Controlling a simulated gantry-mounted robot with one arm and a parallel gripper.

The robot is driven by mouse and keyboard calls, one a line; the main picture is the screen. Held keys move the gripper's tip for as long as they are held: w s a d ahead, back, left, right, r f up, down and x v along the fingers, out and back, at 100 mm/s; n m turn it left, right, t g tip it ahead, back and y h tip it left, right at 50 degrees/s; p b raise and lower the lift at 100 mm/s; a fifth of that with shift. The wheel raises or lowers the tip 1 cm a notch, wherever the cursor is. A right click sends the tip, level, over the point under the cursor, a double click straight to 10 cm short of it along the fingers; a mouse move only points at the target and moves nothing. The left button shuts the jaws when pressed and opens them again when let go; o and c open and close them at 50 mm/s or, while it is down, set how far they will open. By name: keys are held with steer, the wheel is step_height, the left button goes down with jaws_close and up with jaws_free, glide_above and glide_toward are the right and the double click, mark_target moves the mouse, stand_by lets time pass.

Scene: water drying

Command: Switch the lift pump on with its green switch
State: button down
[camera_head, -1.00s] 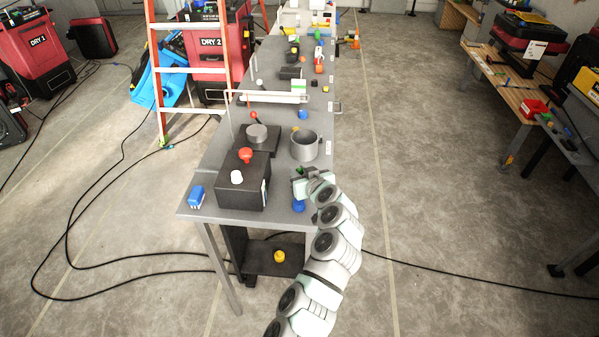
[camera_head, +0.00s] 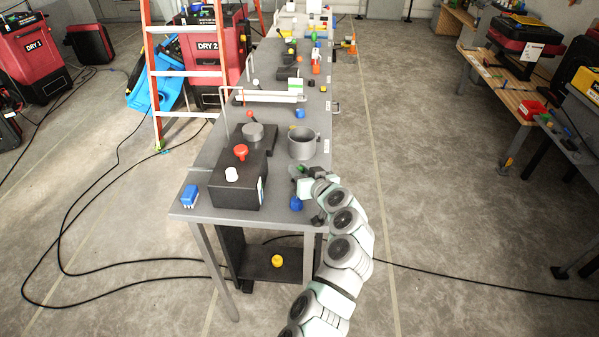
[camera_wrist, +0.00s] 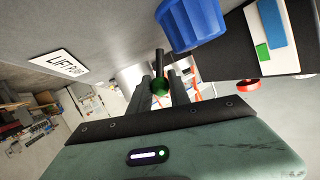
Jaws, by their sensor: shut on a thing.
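The fingers partly hide the knob. A white label (camera_wrist: 63,66) reading LIFT and a partly legible word is on the grey surface to the left. In the head view my gripper (camera_head: 303,178) is at the right edge of the grey table, in front of the grey pot. Whether the switch is on or off cannot be told.
A ridged blue knob (camera_wrist: 190,22) is close beside the fingers. In the head view, a black box (camera_head: 240,184) with red and white knobs stands left of my gripper. The grey pot (camera_head: 303,143) stands behind it. The floor right of the table is mostly clear.

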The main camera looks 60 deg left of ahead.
steer(key=c, duration=1.2)
jaws_free()
steer(key=shift+d, duration=0.1)
steer(key=shift+d+r, duration=0.15)
steer(key=p+v, duration=0.2)
steer(key=v, duration=0.8)
steer(key=shift+d, duration=0.15)
